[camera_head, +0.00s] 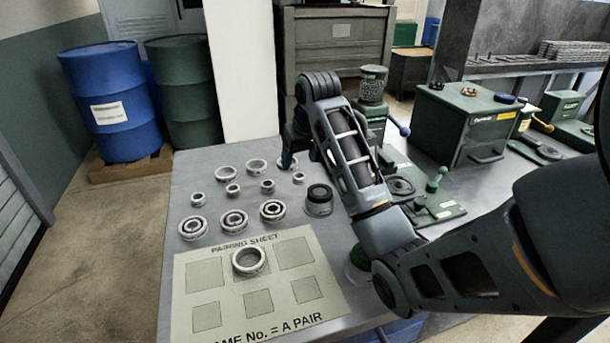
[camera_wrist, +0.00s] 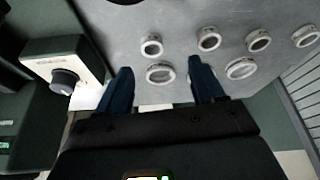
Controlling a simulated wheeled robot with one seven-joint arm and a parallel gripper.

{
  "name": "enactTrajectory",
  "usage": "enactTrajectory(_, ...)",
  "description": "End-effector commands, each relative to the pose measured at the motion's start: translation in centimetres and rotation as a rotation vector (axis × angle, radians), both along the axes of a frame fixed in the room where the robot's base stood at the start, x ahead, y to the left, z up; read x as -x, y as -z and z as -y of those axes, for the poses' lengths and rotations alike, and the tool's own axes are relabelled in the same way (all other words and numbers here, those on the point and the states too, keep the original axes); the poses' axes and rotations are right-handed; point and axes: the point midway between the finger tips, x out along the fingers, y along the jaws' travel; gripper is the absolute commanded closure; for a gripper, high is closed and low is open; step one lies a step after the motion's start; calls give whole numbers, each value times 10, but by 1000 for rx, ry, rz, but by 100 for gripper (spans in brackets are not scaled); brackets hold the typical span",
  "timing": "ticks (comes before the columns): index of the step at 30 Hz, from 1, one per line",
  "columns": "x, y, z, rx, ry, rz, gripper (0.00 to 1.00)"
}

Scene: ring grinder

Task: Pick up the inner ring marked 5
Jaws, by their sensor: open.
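Several small metal rings stand in a row on the grey table, among them one (camera_head: 198,199) at the left and one (camera_head: 267,186) further right. No number is legible, so I cannot tell which inner ring is marked 5. My gripper (camera_head: 289,156) is over the far edge of the table, by the right end of the rings. In the wrist view my gripper (camera_wrist: 161,66) is open, with nothing held. A larger ring (camera_wrist: 160,74) appears between its two blue fingers. A small ring (camera_wrist: 152,46) lies just beyond it, with other small rings (camera_wrist: 209,40) to the right.
Larger rings (camera_head: 228,173) lie behind the small ones, and several bearings (camera_head: 234,220) in front. The pairing sheet (camera_head: 225,325) holds one large ring (camera_head: 249,260). A dark-topped cylinder (camera_head: 319,200) stands right of the bearings. Green machinery (camera_head: 440,207) fills the right side.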

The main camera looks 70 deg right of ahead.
Motion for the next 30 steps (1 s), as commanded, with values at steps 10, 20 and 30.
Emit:
enactTrajectory(10,-5,27,12,-3,10,-2,32)
enactTrajectory(20,-14,66,26,-4,9,-2,32)
enactTrajectory(30,-16,70,27,-2,8,0,36)
